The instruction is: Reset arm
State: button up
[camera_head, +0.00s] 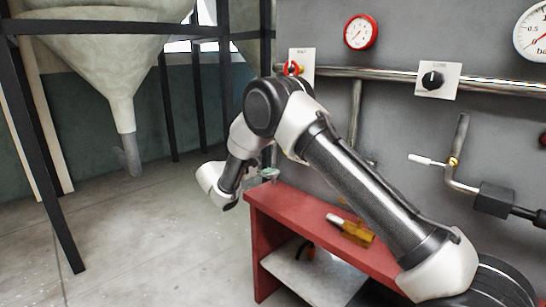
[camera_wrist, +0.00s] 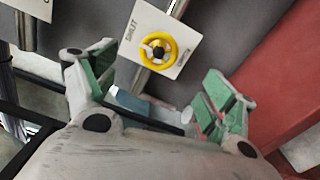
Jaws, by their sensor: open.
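My gripper (camera_wrist: 158,95) shows in the wrist view with its two green-padded fingers spread wide apart and nothing between them. Beyond the fingers is a yellow handwheel (camera_wrist: 157,50) on a white plate with the word SHUT, apart from the fingers. In the head view my arm reaches up and bends down to the left, and my gripper (camera_head: 268,173) is small and partly hidden beside the arm, near the far end of the red bench.
The red bench (camera_head: 290,205) carries a yellow-brown tool (camera_head: 352,229). The grey panel holds a red gauge (camera_head: 360,32), a black knob (camera_head: 433,79), a red valve (camera_head: 293,68) and a white-handled lever (camera_head: 427,160). A hopper (camera_head: 105,60) hangs in a dark frame at left. Floor between is clear.

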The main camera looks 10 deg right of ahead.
jog(key=s+d+f+n+g+y, duration=0.1)
jog(key=s+d+f+n+g, duration=0.1)
jog(key=s+d+f+g, duration=0.45)
jog(key=s+d+m+g+y, duration=0.1)
jog(key=s+d+g+y, duration=0.15)
jog(key=s+d, duration=0.4)
jog(key=s+d+r+m+t+y, duration=0.1)
jog(key=s+d+r+m+y, duration=0.2)
jog(key=s, duration=0.9)
jog(key=s+d+r+m+t+y, duration=0.1)
jog(key=s+d+r+m+y, duration=0.2)
jog(key=s+r, duration=0.6)
jog(key=s+d+r+m+y, duration=0.4)
jog(key=s+d+r+y, duration=0.1)
jog(key=s, duration=1)
jog(key=shift+d+r+t, duration=0.25)
jog(key=shift+r+t, duration=0.15)
jog(key=shift+r, duration=0.4)
